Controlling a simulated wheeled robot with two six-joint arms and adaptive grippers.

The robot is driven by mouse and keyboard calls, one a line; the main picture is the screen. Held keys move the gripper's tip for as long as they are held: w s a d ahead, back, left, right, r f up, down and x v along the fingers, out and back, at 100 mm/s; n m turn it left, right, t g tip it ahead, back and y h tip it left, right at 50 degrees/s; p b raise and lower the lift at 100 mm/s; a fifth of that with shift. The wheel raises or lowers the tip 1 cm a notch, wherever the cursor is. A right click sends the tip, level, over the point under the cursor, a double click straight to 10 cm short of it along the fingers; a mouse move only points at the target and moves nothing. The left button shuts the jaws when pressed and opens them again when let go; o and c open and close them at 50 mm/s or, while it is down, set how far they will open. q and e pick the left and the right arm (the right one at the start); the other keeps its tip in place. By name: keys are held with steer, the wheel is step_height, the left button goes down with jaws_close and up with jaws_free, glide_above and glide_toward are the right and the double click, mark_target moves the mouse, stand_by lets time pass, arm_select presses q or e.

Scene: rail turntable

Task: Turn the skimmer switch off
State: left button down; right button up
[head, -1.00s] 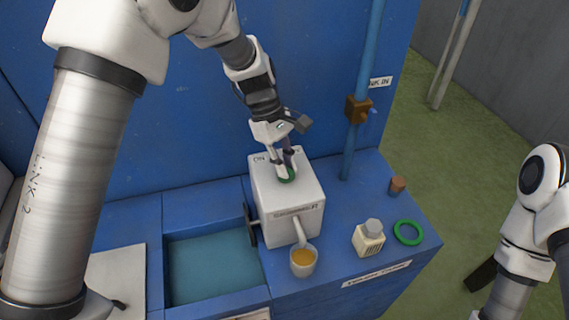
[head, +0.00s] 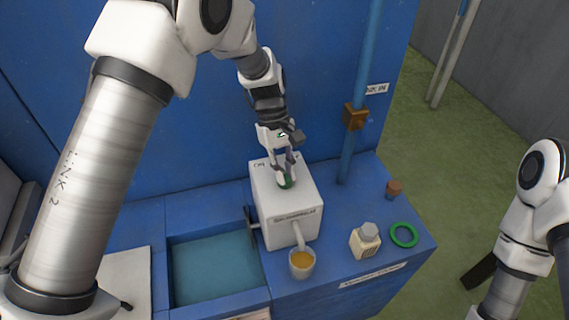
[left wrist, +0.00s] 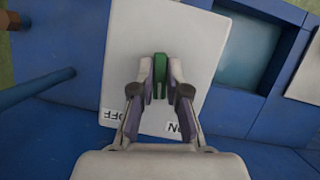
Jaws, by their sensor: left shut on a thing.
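The skimmer (head: 284,213) is a white box on the blue bench, with a spout at its front. Its green switch (left wrist: 160,72) stands on the top face, between the fingers of my left gripper (left wrist: 160,82). The left gripper also shows in the head view (head: 284,176), pointing down at the box top and shut on the switch. In the left wrist view, ON and OFF labels lie on the box top near the gripper's base. The switch is partly hidden by the fingers. My right arm shows at the right edge; its gripper is out of frame.
A cup of amber liquid (head: 302,263) stands under the spout. A blue pipe with a brown valve (head: 355,117) rises behind. A water tank (head: 213,267) is at left.

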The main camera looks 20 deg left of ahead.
arm_select(q)
steer(key=m+g+y+p, duration=0.1)
steer(key=m+p, duration=0.1)
steer(key=m, duration=0.1)
steer(key=shift+s+m, duration=0.1)
steer(key=shift+m, duration=0.3)
steer(key=shift+f+m+g+y+p, duration=0.15)
steer(key=shift+m+y+p, duration=0.4)
steer(key=shift+m, duration=0.6)
steer(key=shift+m+g+y+p, duration=0.15)
steer(key=shift+m+y+p, duration=0.2)
steer(key=shift+m+p, duration=0.55)
steer(key=shift+m, duration=0.35)
steer(key=c, duration=1.2)
jaws_free()
steer(key=v, duration=1.2)
steer(key=shift+d, duration=0.1)
